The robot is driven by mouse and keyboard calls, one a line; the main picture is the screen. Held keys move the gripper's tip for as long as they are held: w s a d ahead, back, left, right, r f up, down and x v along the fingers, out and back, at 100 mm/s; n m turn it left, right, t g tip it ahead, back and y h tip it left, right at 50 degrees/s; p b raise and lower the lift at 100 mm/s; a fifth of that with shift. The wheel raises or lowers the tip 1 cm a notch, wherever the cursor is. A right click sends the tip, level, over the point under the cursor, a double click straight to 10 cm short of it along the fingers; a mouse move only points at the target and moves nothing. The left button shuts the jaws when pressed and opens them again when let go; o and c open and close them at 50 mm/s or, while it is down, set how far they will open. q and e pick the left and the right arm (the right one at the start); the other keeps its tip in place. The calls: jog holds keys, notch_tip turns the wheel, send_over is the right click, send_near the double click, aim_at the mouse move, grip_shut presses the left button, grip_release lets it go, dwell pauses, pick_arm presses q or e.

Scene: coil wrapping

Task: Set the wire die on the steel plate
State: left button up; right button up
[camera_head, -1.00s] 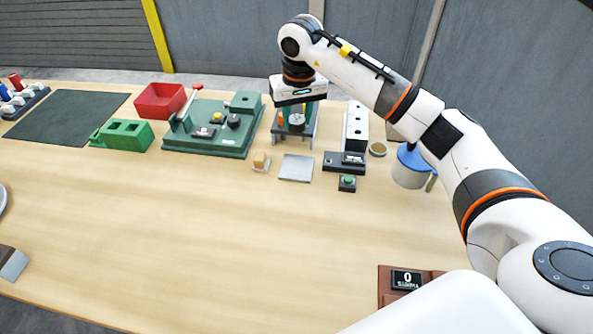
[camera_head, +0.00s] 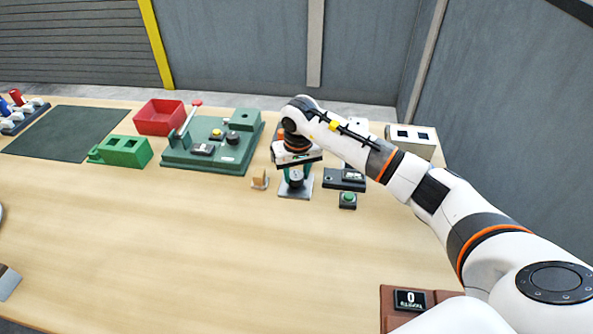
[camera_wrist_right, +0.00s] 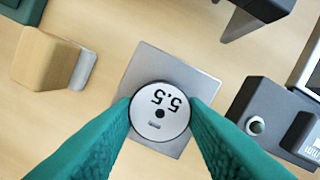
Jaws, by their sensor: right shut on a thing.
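The wire die (camera_head: 297,181) is a small round disc. In the right wrist view its pale face, marked 5.5 (camera_wrist_right: 160,122), has a small dark hole in the middle. My right gripper (camera_wrist_right: 160,106) is shut on its sides with green fingers. The steel plate (camera_head: 305,193) is a flat grey square on the table; in the wrist view (camera_wrist_right: 152,68) it lies beneath the die. The die is over the plate's lower middle in that view. I cannot tell whether it touches the plate. My left gripper is not in view.
A small wooden block (camera_head: 259,180) stands left of the plate. A dark device (camera_head: 346,181) and a green-button box (camera_head: 347,200) sit to its right. A green fixture (camera_head: 210,150) and a red bin (camera_head: 160,117) are farther left.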

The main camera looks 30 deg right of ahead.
aim_at(298, 180)
jog(key=shift+f, duration=0.3)
jog(key=o, duration=1.2)
jog(key=shift+c, duration=0.2)
jog(key=shift+r, duration=0.5)
notch_tip(298, 180, up, 11)
jog(key=s+b, duration=0.1)
jog(key=b, duration=0.1)
jog(key=shift+s+r, duration=0.15)
jog(key=shift+s, duration=0.05)
